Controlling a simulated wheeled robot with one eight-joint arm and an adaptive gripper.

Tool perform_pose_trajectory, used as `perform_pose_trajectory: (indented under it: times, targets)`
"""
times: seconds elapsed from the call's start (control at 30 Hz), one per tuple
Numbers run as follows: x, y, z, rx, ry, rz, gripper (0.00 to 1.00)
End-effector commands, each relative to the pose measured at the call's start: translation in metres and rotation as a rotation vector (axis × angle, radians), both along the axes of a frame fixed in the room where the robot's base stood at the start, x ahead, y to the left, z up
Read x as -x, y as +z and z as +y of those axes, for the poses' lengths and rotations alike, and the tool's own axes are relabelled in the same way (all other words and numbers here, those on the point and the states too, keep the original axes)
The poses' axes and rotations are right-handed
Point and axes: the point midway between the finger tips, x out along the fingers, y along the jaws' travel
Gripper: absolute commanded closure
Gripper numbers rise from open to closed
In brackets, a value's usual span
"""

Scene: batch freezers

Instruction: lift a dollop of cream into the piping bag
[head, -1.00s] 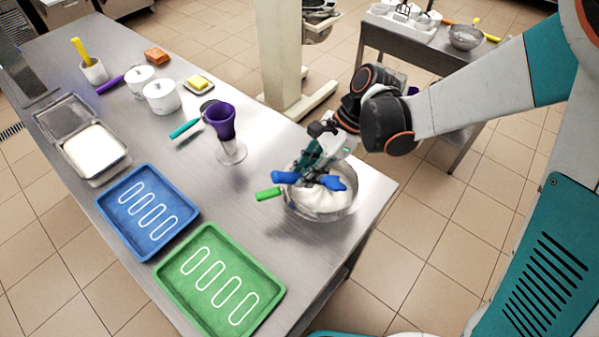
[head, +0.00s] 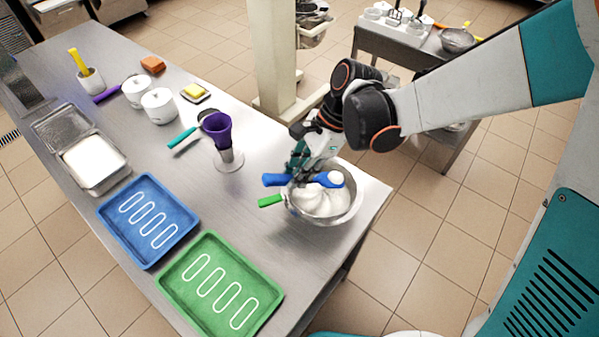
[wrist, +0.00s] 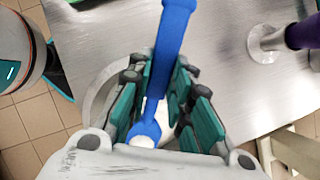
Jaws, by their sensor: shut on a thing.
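My gripper (head: 303,170) is shut on a blue spoon (head: 276,180) above the steel bowl (head: 351,212). The spoon's blue bowl end, at the right, carries a small white dollop of cream (head: 334,177). More cream (head: 318,201) lies in the bowl below. In the wrist view the spoon's handle (wrist: 172,40) runs between the teal finger pads, and part of the white dollop shows at its lower end. The purple piping bag (head: 216,127) stands upright and open at the top in a clear stand (head: 229,161), left of my gripper. The inside of the bag is not clear to see.
A green-handled tool (head: 270,201) leans at the bowl's left rim. A teal-handled tool (head: 182,138) lies left of the piping bag. A blue tray (head: 148,219) and a green tray (head: 220,284) lie at the front. The counter between bowl and bag stand is clear.

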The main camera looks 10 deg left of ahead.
Motion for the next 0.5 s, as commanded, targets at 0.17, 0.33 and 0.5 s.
perform_pose_trajectory:
  times: [0.17,0.33,0.5]
  targets:
    - [0.001,0.014,0.002,0.0,0.0,0.0,1.0]
    - [0.004,0.023,0.006,0.014,0.004,-0.007,1.0]
    - [0.01,0.022,0.016,0.119,0.007,-0.068,1.0]
